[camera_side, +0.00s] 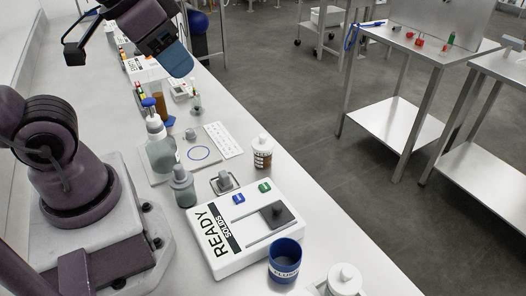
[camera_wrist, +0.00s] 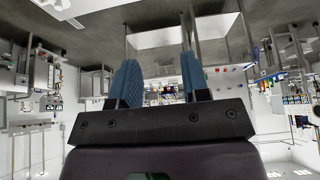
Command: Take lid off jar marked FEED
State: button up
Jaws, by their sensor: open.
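My gripper (camera_side: 182,62) is raised above the far part of the bench in the side view, with nothing between its blue fingers. In the wrist view my gripper (camera_wrist: 160,80) has its two fingers apart. No label reading FEED is legible. A brown jar with a white lid (camera_side: 262,153) stands upright on the bench's right side; its label is too small to read. A white jar with a white lid (camera_side: 343,280) stands at the bottom edge, partly cut off. A grey lidded jar (camera_side: 183,188) stands left of the white device. My gripper is apart from all of these.
The white device marked READY and SOLIDS (camera_side: 240,228) fills the near bench, with a blue cup (camera_side: 285,262) on its near side. Steel tables (camera_side: 405,126) stand across the aisle.

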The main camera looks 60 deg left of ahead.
jog(key=shift+o, duration=0.2)
dwell(0.3)
jog(key=o, duration=0.8)
jog(key=shift+o, duration=0.2)
jog(key=n+g+y, duration=0.2)
jog(key=n+y, duration=0.1)
jog(key=n, duration=0.6)
send_near(263, 136)
jog(key=x, duration=0.4)
jog(key=shift+a, duration=0.2)
jog(key=shift+x, duration=3.2)
